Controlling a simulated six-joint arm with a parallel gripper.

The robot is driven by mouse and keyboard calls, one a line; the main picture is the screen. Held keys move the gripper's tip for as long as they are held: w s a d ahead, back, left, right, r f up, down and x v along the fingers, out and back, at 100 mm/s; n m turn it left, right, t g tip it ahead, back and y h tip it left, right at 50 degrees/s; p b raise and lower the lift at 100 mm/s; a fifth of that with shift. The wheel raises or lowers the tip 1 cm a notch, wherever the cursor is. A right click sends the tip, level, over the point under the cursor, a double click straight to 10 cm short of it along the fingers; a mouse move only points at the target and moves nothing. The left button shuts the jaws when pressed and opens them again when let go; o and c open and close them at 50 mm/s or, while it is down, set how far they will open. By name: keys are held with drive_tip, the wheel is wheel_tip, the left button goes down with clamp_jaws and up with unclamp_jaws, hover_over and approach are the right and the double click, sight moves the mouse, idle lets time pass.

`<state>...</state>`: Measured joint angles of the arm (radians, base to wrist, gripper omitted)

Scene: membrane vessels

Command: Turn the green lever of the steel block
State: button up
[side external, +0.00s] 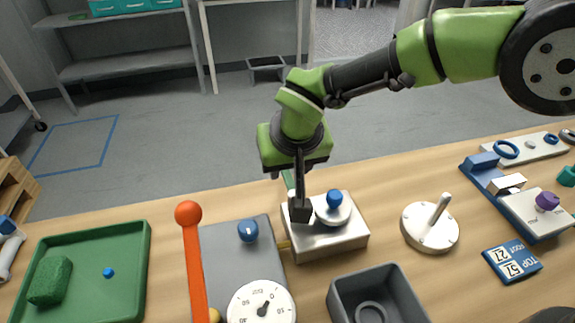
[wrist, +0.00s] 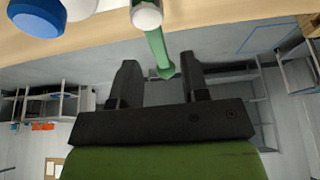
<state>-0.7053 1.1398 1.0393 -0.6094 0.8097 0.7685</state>
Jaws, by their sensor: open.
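The steel block (side external: 330,243) sits on the wooden table, with a blue-topped white knob (side external: 333,207) on top. Its green lever (side external: 287,179) shows only in part beside my gripper (side external: 300,208), which hides the rest. In the wrist view the green lever (wrist: 156,45) runs from a round white-capped pivot (wrist: 147,14) into the gap between the two fingers. My gripper (wrist: 159,66) is open, with a finger on each side of the lever's free end and visible space on both sides. The side view does not show clearly whether the fingers touch the block.
Left of the block is a grey plate (side external: 222,241) with a blue knob and dial, beside an orange lever (side external: 194,262). A green tray (side external: 130,285) is further left. A grey open box (side external: 340,302) stands in front, and a white disc with a peg (side external: 430,230) is right.

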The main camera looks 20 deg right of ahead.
drive_tip(key=shift+x, duration=0.9)
drive_tip(key=shift+c, duration=0.4)
clamp_jaws()
drive_tip(key=shift+d, duration=0.1)
drive_tip(key=m, duration=0.2)
drive_tip(key=d+m+h, duration=0.2)
drive_tip(key=m, duration=0.1)
drive_tip(key=shift+s+m+g, duration=0.25)
drive_tip(key=shift+m+g, duration=0.05)
drive_tip(key=shift+g, duration=0.1)
drive_tip(key=m, duration=0.2)
drive_tip(key=shift+s+d+m+h, duration=0.3)
drive_tip(key=shift+d+h, duration=0.1)
drive_tip(key=shift+s+d+m+g+h, duration=0.3)
drive_tip(key=shift+m+g, duration=0.1)
drive_tip(key=shift+m, duration=0.5)
drive_tip(key=shift+s+d+m+g+h, duration=0.15)
drive_tip(key=shift+s+m+g+h, duration=0.2)
drive_tip(key=shift+m, duration=0.55)
